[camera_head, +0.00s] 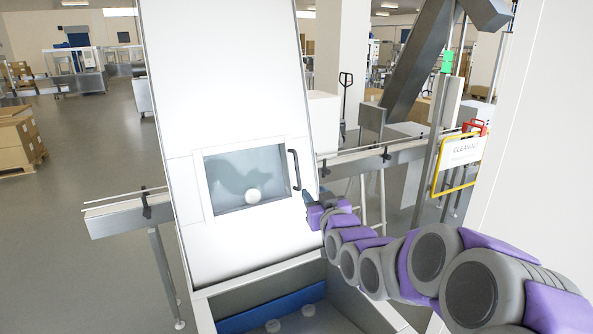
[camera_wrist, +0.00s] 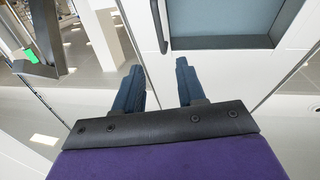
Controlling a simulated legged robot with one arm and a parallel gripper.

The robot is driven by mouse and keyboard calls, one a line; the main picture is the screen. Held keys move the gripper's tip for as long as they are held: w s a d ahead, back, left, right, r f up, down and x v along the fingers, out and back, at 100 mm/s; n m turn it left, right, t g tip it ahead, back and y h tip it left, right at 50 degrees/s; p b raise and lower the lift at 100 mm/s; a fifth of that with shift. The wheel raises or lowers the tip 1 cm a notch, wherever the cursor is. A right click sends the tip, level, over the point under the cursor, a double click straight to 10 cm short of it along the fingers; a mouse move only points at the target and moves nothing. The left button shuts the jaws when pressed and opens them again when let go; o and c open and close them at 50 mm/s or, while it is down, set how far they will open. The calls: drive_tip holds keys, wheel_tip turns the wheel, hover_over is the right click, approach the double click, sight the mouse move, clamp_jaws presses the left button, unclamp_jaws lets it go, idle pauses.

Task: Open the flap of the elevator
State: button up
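The elevator (camera_head: 215,70) is a tall, tilted white housing in the middle of the head view. Its flap (camera_head: 235,168) is a see-through grey pane in a white frame, and it looks closed. A dark vertical handle (camera_head: 297,169) sits at the flap's right edge. My gripper (camera_head: 309,203) is just right of and below the handle in the head view. In the wrist view my gripper (camera_wrist: 158,78) has its two fingers apart with nothing between them. The handle (camera_wrist: 160,26) and flap (camera_wrist: 222,18) lie beyond the fingertips, and the handle appears apart from them.
A round white object (camera_head: 253,196) shows at the flap pane. A bin with a blue inner wall (camera_head: 270,311) and white round pieces is at the elevator's foot. A metal rail (camera_head: 372,160) runs behind. A yellow-framed sign (camera_head: 461,163) hangs at right. Open floor (camera_head: 95,150) lies left.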

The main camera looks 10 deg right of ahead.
sight(298, 170)
drive_tip(key=w, duration=0.5)
drive_tip(key=w+a, duration=0.1)
drive_tip(key=w, duration=0.5)
drive_tip(key=w+a, duration=0.1)
drive_tip(key=w, duration=0.4)
drive_tip(key=shift+w+f+b, duration=0.1)
drive_tip(key=shift+w+b, duration=0.2)
drive_tip(key=shift+b, duration=0.1)
clamp_jaws()
